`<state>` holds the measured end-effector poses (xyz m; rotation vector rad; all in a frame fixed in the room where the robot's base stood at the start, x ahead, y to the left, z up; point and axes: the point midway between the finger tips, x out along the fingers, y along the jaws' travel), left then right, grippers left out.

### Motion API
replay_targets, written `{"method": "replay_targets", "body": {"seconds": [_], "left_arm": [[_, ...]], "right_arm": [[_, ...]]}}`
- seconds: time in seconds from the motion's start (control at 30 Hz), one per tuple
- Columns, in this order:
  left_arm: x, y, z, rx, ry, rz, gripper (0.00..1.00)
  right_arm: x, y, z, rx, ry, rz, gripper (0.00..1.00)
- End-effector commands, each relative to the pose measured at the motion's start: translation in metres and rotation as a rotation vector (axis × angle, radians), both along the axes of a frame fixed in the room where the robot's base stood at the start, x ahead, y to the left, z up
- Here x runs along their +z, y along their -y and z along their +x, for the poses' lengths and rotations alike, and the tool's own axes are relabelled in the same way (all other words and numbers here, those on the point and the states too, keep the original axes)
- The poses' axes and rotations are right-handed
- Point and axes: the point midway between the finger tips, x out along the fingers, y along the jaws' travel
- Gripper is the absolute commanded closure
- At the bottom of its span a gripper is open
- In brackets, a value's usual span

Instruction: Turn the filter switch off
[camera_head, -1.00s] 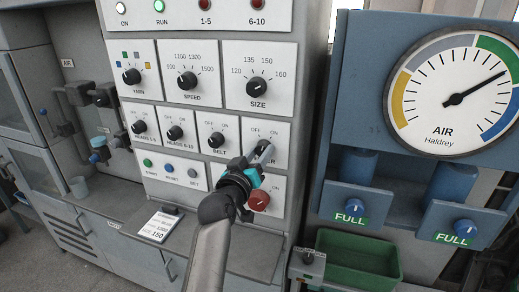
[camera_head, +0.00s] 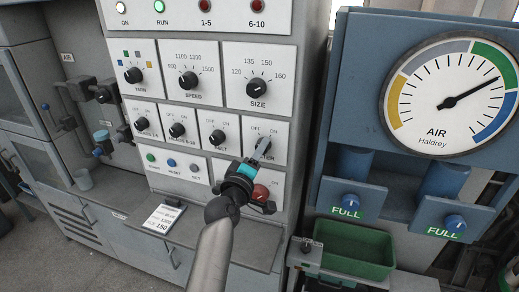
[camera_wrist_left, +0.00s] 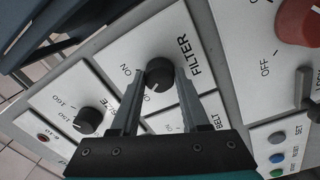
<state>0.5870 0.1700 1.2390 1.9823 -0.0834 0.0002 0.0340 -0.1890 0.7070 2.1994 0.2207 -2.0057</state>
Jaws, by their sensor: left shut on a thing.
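The filter switch is a dark round knob (camera_wrist_left: 160,74) on a white plate marked FILTER, seen in the left wrist view. In the head view its plate (camera_head: 283,131) is at the right end of the lower knob row, and my fingers cover the knob. My left gripper (camera_wrist_left: 158,80) has one finger on each side of the knob and is shut on it. It also shows in the head view (camera_head: 261,150), reaching up to that plate. ON shows on the plate, but the knob's pointer cannot be made out. My right gripper is not in view.
A red knob (camera_head: 260,193) sits just below my left gripper. The belt knob (camera_head: 217,138) is close on the left, the size knob (camera_head: 257,88) above. A green bin (camera_head: 350,250) stands at the right below the air gauge (camera_head: 450,95).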

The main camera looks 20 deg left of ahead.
Motion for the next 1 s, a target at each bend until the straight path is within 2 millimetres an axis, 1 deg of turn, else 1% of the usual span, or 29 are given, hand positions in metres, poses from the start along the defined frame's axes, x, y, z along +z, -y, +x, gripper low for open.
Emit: {"method": "replay_targets", "body": {"seconds": [0.2,0.63,0.67,0.9,0.93,1.0], "left_arm": [[0.0001,-0.0001,-0.0001,0.001,-0.001,-0.047,1.00],[0.0000,0.0000,-0.0001,0.000,-0.001,-0.059,1.00],[0.0000,0.0001,-0.0001,0.000,-0.001,-0.059,0.54],[0.0001,0.0001,0.0000,0.000,-0.001,-0.056,0.27],[0.0001,0.0001,0.0000,0.000,-0.001,-0.056,0.25],[0.0001,0.0000,0.0000,0.000,-0.001,-0.056,0.25]], "right_arm": [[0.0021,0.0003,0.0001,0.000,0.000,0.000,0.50],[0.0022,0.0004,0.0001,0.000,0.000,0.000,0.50],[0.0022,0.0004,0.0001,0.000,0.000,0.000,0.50],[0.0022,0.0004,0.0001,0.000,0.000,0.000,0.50],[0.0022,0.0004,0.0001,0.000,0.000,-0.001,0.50],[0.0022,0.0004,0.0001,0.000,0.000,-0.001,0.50]]}}
